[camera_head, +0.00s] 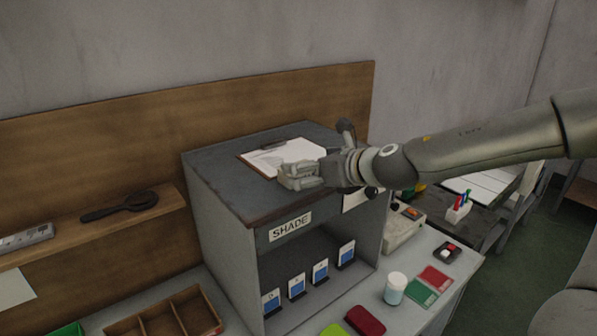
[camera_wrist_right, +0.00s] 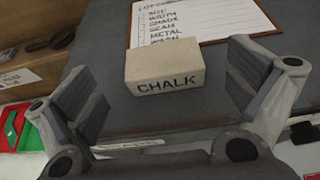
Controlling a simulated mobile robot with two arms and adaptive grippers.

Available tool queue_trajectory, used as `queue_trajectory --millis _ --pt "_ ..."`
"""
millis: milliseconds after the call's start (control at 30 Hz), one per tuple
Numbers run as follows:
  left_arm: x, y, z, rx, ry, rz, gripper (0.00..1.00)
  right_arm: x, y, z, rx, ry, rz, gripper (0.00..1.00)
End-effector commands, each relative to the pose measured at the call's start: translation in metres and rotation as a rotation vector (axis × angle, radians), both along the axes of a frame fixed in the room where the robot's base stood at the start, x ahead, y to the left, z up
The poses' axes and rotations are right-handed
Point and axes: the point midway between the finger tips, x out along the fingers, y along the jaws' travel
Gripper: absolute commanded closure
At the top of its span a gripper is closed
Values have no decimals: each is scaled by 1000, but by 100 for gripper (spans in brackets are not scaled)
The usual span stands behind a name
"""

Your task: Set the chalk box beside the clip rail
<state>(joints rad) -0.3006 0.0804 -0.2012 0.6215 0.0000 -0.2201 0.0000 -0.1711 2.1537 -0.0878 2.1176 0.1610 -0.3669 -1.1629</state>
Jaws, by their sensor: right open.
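The chalk box (camera_wrist_right: 165,72), a pale block marked CHALK, sits on the dark top of the shade cabinet (camera_wrist_right: 115,112), by the clipboard (camera_wrist_right: 190,20). My right gripper (camera_wrist_right: 165,85) is open, with one finger on each side of the box and a gap to both. I cannot tell for sure which thing is the clip rail. My left gripper is not in view.
A wooden shelf (camera_head: 165,203) at the left holds a black-handled tool (camera_head: 120,205) and a grey metal strip (camera_head: 25,238). Blue-and-white cards (camera_head: 320,270) stand inside the cabinet. A white jar (camera_head: 396,288) and a red case (camera_head: 365,321) are on the table. The cabinet top's left part is clear.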

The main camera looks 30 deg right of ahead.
Motion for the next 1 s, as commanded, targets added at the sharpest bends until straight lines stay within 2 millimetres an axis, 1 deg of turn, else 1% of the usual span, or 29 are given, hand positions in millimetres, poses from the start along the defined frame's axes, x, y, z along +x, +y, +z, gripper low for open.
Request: queue_trajectory --millis 33,133,400,733,767,1000 --pt "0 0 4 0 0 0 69 4 0 -2 1 3 0 0" --pt "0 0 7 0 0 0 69 11 -1 -7 1 3 -2 0" --pt "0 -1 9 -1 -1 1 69 29 1 -14 -1 1 -1 0" --pt "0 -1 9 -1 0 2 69 32 1 -15 0 -1 -1 0" --pt "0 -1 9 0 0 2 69 32 1 -15 0 -1 -1 1" --pt "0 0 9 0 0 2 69 32 1 -15 0 -1 0 32"
